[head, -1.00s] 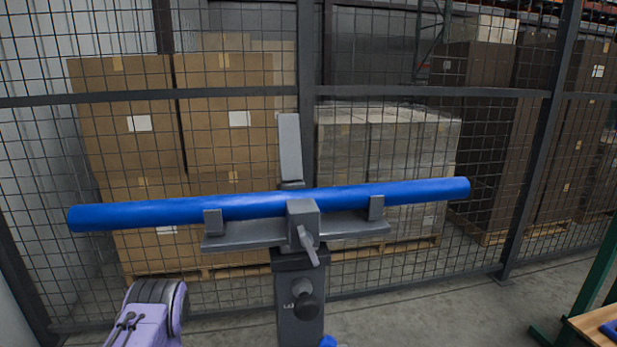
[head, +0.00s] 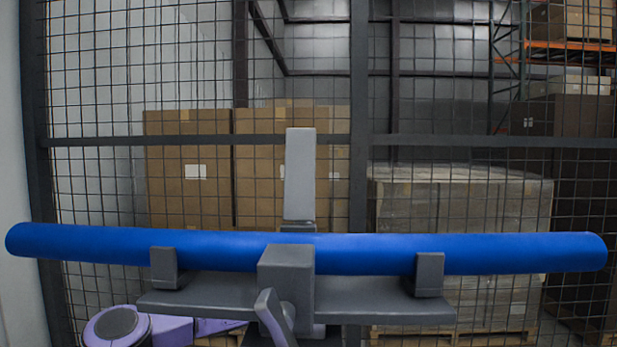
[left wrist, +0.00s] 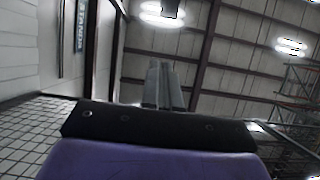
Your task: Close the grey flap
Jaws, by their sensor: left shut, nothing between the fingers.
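The grey flap (head: 300,172) stands upright, open, behind the blue tube (head: 200,246) in the head view. The tube lies across a grey cradle (head: 215,292) between two upright lugs. Neither the flap nor the tube shows there. My right gripper is not in view.
A wire mesh fence with dark posts (head: 358,120) stands behind the cradle. Stacked cartons (head: 190,170) and a wrapped pallet load (head: 455,205) are beyond it. A pale wall (head: 15,180) is at the far left.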

